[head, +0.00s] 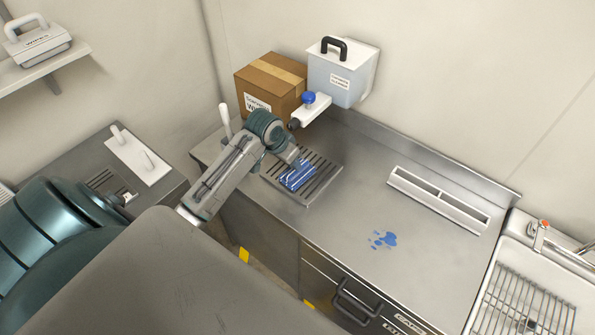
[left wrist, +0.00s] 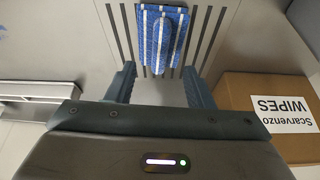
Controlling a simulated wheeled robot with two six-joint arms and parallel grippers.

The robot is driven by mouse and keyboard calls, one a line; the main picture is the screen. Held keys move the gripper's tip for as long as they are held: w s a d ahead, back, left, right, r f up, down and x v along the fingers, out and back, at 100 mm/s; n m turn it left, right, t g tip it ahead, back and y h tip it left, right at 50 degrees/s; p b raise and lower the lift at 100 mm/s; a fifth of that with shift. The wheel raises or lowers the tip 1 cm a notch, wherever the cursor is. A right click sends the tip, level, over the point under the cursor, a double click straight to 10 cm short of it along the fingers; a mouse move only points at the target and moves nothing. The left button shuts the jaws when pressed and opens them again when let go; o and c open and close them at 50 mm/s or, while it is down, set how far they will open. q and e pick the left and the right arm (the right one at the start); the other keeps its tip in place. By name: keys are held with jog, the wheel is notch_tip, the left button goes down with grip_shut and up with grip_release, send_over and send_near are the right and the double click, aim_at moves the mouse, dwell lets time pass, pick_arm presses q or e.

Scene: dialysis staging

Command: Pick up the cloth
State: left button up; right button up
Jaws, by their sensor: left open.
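The cloth (head: 297,177) is blue with white stripes and lies on a dark slatted rack set in the steel counter. In the left wrist view the cloth (left wrist: 151,22) appears folded, with a raised strip along its middle. My left gripper (head: 298,164) hangs just above the cloth. In the left wrist view its two fingers (left wrist: 160,76) are spread wide and empty, with the cloth between and beyond their tips. My right gripper is not in view.
A blue spill (head: 384,240) lies on the counter. A white slotted tray (head: 437,199) and a sink (head: 545,272) are to the right.

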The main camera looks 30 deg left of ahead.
aim_at(294, 170)
pick_arm(q)
jog(key=shift+w+f, duration=0.25)
jog(key=shift+f, duration=0.35)
jog(key=shift+w+f+p, duration=0.15)
jog(key=shift+f+p, duration=0.2)
jog(key=shift+p, duration=0.15)
jog(key=p+x, duration=0.1)
jog(key=x, duration=0.2)
jog(key=shift+f+p, duration=0.15)
jog(key=shift+p, duration=0.15)
jog(key=shift+w+f, duration=0.2)
jog(key=shift+f, duration=0.35)
grip_shut()
jog(key=shift+r, duration=0.1)
